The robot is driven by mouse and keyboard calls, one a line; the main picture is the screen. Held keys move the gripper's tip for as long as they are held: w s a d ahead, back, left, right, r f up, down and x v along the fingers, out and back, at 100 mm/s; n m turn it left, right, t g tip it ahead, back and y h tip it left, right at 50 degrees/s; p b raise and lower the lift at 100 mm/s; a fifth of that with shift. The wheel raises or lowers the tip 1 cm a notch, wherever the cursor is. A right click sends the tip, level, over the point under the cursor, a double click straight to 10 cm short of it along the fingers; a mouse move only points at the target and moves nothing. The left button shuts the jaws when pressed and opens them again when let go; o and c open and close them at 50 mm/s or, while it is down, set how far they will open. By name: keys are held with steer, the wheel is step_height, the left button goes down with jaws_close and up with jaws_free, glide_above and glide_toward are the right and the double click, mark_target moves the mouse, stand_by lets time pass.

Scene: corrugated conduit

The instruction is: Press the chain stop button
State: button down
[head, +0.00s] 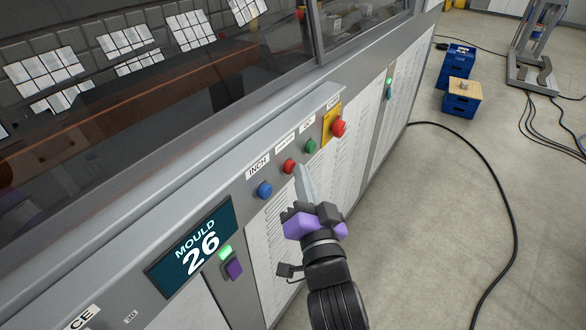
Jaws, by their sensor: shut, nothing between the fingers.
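A small red button (288,166) sits on the grey sloped machine panel, between a blue button and a green button. The label above it is too small to read with certainty; I take it as the chain stop button. My gripper (300,172) is shut and empty, with its pale fingers pointing up toward the panel. In the head view the fingertips show just right of and slightly below the red button. Whether they touch the panel or stay in front of it cannot be told. The red button is in plain view.
A blue button (264,190) under an INCH label, a green button (310,146) and a larger red mushroom button (339,127) on a yellow plate flank it. A MOULD 26 display (190,247) is lower left. Open floor with a black cable (495,190) lies right.

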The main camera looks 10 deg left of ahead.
steer(key=shift+a, duration=0.15)
stand_by(0.6)
steer(key=shift+s+d+p, duration=0.25)
steer(key=shift+d+p, duration=0.4)
steer(key=shift+d, duration=0.15)
steer(key=d+p, duration=0.1)
steer(key=s+d+p, duration=0.1)
steer(key=d, duration=0.1)
steer(key=d+p, duration=0.1)
steer(key=p, duration=0.1)
steer(key=shift+s+d, duration=0.35)
